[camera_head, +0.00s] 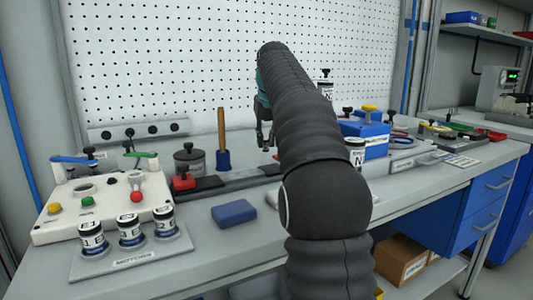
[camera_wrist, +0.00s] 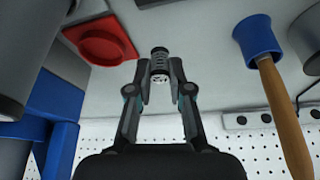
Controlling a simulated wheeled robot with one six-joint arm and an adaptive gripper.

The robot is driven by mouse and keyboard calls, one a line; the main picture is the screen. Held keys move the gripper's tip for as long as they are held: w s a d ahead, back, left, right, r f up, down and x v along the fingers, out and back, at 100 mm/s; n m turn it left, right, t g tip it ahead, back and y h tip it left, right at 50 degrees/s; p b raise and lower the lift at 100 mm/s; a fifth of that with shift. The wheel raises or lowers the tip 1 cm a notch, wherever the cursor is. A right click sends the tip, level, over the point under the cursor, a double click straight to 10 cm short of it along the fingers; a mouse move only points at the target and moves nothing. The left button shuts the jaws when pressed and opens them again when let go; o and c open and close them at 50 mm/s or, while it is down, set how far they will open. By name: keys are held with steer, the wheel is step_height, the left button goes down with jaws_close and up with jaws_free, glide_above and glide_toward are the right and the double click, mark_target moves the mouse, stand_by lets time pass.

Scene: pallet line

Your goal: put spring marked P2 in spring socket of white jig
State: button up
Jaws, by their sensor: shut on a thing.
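My gripper (camera_head: 265,143) hangs above the back part of the bench, pointing down, left of my arm. In the wrist view my gripper (camera_wrist: 160,72) is shut on a small dark ribbed piece, seemingly the spring (camera_wrist: 159,62), held between the fingertips. A pale end with dark marks shows on it, too small to read, so I cannot confirm P2. A white box (camera_head: 155,205) with coloured buttons and levers, likely the white jig, stands at the left of the bench, apart from my gripper. I cannot make out its spring socket.
A grey tray (camera_head: 130,260) with three labelled jars stands in front of the white box. A blue pad (camera_head: 234,212) lies mid-bench. A wooden-handled tool (camera_head: 222,130), a grey pot (camera_head: 190,160) and a red block (camera_head: 183,182) stand behind. A blue box (camera_head: 370,140) is right of my arm.

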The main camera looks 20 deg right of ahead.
mark_target(267, 148)
steer(key=shift+f+b, duration=0.5)
steer(key=shift+f, duration=1.5)
steer(key=o, duration=0.8)
steer(key=shift+f, duration=0.1)
steer(key=shift+o, duration=0.2)
